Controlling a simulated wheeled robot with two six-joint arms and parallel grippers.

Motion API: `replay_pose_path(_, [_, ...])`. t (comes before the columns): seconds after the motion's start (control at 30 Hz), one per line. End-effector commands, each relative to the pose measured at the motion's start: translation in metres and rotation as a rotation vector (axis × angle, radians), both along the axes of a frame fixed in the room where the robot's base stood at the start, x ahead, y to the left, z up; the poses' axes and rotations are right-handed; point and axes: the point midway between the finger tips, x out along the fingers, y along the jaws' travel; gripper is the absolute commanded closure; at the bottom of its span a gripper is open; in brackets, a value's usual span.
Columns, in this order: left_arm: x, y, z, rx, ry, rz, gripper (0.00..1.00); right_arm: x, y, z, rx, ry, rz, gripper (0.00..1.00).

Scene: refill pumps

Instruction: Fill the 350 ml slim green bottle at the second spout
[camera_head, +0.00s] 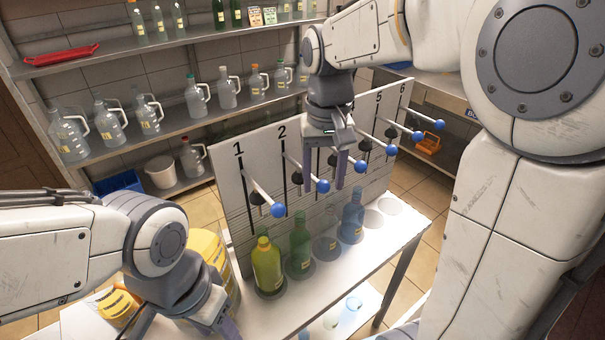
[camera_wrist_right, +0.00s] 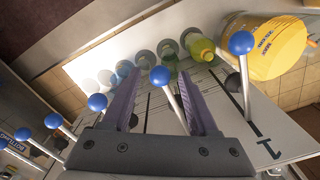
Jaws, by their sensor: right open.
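The slim green bottle (camera_head: 300,247) stands upright on the white counter below the panel's number 2; it also shows in the right wrist view (camera_wrist_right: 169,55). My right gripper (camera_head: 324,176) is open in front of the panel. Its two fingers are on either side of the second lever, whose blue ball (camera_head: 323,186) shows between them; the right wrist view shows this ball (camera_wrist_right: 159,76) between the fingers too. Whether a finger touches the lever I cannot tell. My left gripper (camera_head: 190,322) is low at the left, partly cut off by the frame's bottom edge.
A yellow-green bottle (camera_head: 267,266) stands at number 1. A clear bottle (camera_head: 328,236) and a blue bottle (camera_head: 352,217) stand right of the green one. Neighbouring levers with blue balls (camera_head: 278,210) stick out close by. A yellow tub (camera_head: 212,250) stands at left. Shelves of bottles line the back wall.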

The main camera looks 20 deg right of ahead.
Motion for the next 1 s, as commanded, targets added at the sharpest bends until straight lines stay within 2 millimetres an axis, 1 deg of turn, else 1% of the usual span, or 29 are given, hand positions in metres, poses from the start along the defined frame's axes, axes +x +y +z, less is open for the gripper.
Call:
replay_pose_path(0.2, [0.000,0.000,0.000,0.000,0.000,0.000,0.50,0.000,0.000,0.000,0.000,0.000,0.000,0.40])
replay_pose_path(0.23, [0.000,0.000,0.000,0.000,0.000,0.000,0.50,0.000,0.000,0.000,0.000,0.000,0.000,0.48])
replay_pose_path(0.27, [0.000,0.000,0.000,0.000,0.000,0.000,0.50,0.000,0.000,0.000,0.000,0.000,0.000,0.59])
replay_pose_path(0.3, [0.000,0.000,0.000,0.000,0.000,0.000,0.50,0.000,0.000,0.000,0.000,0.000,0.000,0.74])
replay_pose_path(0.37, [0.000,0.000,0.000,0.000,0.000,0.000,0.50,0.000,0.000,0.000,0.000,0.000,0.000,0.97])
replay_pose_path(0.4, [0.000,0.000,0.000,0.000,0.000,0.000,0.50,0.000,0.000,0.000,0.000,0.000,0.000,1.00])
replay_pose_path(0.57, [0.000,0.000,-0.003,0.000,0.000,0.000,0.50,0.000,0.000,-0.004,0.000,0.001,0.000,1.00])
replay_pose_path(1.0, [0.000,0.000,-0.032,0.000,0.000,-0.001,0.50,-0.001,0.000,-0.044,0.001,0.003,0.000,1.00])
